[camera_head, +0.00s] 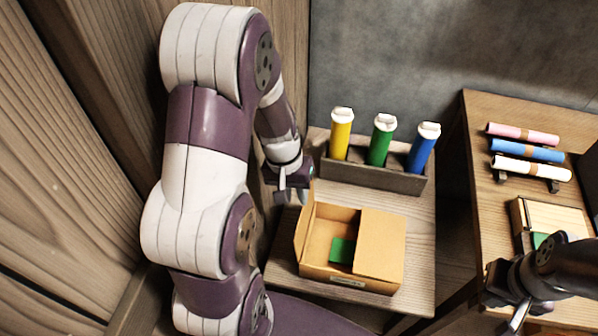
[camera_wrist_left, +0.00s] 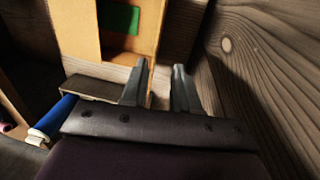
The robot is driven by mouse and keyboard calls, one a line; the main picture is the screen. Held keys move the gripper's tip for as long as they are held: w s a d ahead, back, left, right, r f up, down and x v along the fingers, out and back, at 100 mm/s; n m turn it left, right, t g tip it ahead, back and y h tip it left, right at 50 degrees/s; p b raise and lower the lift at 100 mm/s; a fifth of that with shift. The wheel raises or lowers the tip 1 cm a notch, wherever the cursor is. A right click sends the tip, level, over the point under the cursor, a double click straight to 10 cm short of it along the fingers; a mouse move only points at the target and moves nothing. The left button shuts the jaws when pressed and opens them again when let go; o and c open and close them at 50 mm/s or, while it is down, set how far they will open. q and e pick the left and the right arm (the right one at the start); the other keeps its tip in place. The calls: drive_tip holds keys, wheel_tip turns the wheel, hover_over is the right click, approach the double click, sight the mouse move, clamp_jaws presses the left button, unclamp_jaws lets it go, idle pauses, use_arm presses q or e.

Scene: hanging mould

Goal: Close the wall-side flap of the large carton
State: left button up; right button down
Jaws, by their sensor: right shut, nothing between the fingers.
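The large carton (camera_head: 325,271) stands on a wooden table, with a green item (camera_head: 342,250) inside its open left half. Its right flap (camera_head: 380,245) lies over the right half. Its left flap (camera_head: 304,222), on the wooden wall side, stands up. My left gripper (camera_head: 293,196) is just beyond this flap, pointing down, with its fingers apart. In the left wrist view the fingers (camera_wrist_left: 159,82) are spread, and the tan flap (camera_wrist_left: 176,35) shows beyond the gap between them; I cannot tell if they touch it. My right gripper (camera_head: 517,312) is shut and empty, low at the right.
A rack (camera_head: 375,176) with yellow, green and blue tubes stands behind the carton. The wooden wall (camera_head: 70,200) is close on the left. A right-hand table (camera_head: 480,110) holds pink, blue and white rolls and a small box (camera_head: 555,217).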

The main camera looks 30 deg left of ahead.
use_arm(q)
drive_tip(key=s+d+r+m+y+p, duration=0.1)
drive_tip(key=s+d+r+p, duration=0.1)
drive_tip(key=r, duration=0.4)
drive_tip(key=s+d+r+m+p, duration=0.1)
drive_tip(key=s+r+p, duration=0.1)
drive_tip(key=r+p, duration=0.3)
drive_tip(key=shift+s+d+r+m+t+y, duration=0.3)
drive_tip(key=shift+s+d+r+y, duration=0.1)
drive_tip(key=shift+r, duration=0.45)
